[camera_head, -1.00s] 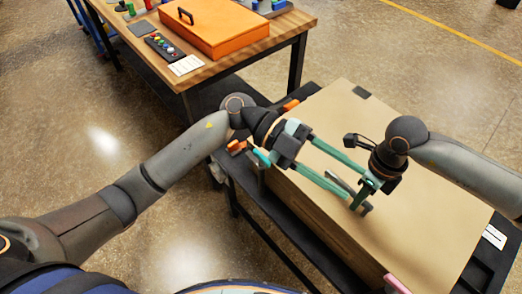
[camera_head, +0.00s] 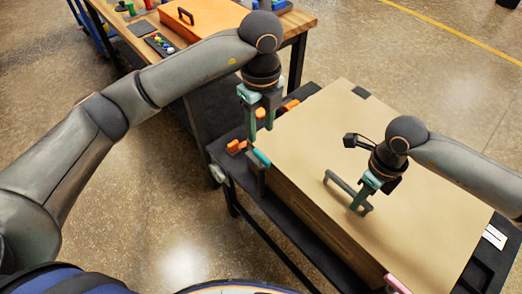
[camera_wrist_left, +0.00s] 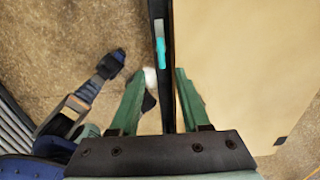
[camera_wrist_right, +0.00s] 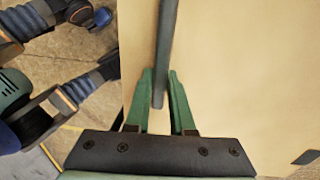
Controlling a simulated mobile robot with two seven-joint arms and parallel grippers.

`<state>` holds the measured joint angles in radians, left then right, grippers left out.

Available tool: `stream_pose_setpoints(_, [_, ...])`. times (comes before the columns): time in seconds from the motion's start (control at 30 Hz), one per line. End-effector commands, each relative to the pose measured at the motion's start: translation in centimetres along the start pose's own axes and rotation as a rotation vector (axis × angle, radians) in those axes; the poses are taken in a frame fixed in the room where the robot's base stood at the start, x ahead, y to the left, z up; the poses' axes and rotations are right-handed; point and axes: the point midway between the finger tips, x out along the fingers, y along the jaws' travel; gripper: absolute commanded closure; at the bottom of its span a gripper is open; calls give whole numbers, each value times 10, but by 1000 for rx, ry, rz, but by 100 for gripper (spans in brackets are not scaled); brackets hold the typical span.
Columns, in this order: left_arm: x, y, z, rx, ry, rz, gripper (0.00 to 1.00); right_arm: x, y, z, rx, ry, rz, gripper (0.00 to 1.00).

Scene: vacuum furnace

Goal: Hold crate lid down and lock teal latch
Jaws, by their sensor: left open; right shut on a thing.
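The tan crate lid (camera_head: 320,130) lies flat on the crate, with a dark bar handle (camera_head: 338,182) on top. My right gripper (camera_head: 363,196) is shut on the near end of this handle; the right wrist view shows the handle (camera_wrist_right: 166,45) between its fingers (camera_wrist_right: 160,75). The teal latch (camera_head: 261,158) sits at the lid's left edge on a dark upright strip. My left gripper (camera_head: 259,135) is open and empty, pointing down above the latch's far side. In the left wrist view the latch (camera_wrist_left: 160,45) lies ahead of the open fingers (camera_wrist_left: 160,76).
A pink latch (camera_head: 397,284) shows at the crate's near edge. Orange pieces (camera_head: 237,146) lie on the dark cart (camera_head: 225,155) left of the crate. A wooden table (camera_head: 290,25) with an orange case (camera_head: 212,14) stands behind. The lid's right part is clear.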

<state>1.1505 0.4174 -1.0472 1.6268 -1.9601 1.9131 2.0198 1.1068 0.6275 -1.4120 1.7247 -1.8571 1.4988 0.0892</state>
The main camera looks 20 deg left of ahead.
Motion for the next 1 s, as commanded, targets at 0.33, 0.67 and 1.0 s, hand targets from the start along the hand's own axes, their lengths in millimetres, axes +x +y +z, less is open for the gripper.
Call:
stream_pose_setpoints(0.33, [70,1,-1,3,4,3,54,-1,-12,-2,16,-1,-27,100])
stream_pose_setpoints(0.67, [95,0,-1,3,3,-1,54,-1,-12,-2,16,-1,-27,100])
stream_pose_setpoints(1.0, [95,0,-1,4,4,-1,66,0,-12,-2,16,-1,-27,100])
